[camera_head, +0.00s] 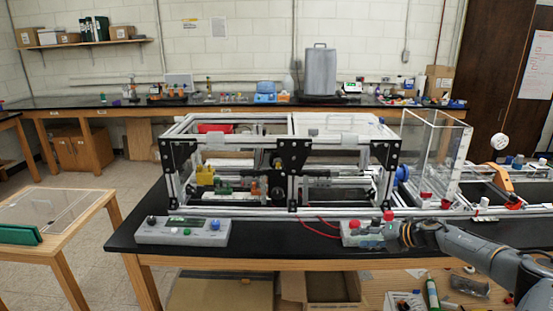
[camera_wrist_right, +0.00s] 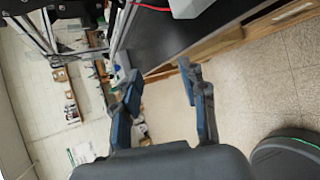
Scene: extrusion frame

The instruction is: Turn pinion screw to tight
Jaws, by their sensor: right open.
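I cannot tell which part is the pinion screw. My right gripper (camera_head: 394,234) is low in front of the frame's right end, beside the right control box. In the right wrist view this gripper (camera_wrist_right: 160,80) shows two spread fingers with nothing between them. It is apart from both knobs. My left gripper is not in view.
A grey control box (camera_head: 180,232) sits at the bench's left front. Another box (camera_head: 358,234) with red buttons is close to my right gripper, with red cables (camera_head: 316,229) nearby. A clear enclosure (camera_head: 430,155) stands right of the frame. The floor at left is mostly free.

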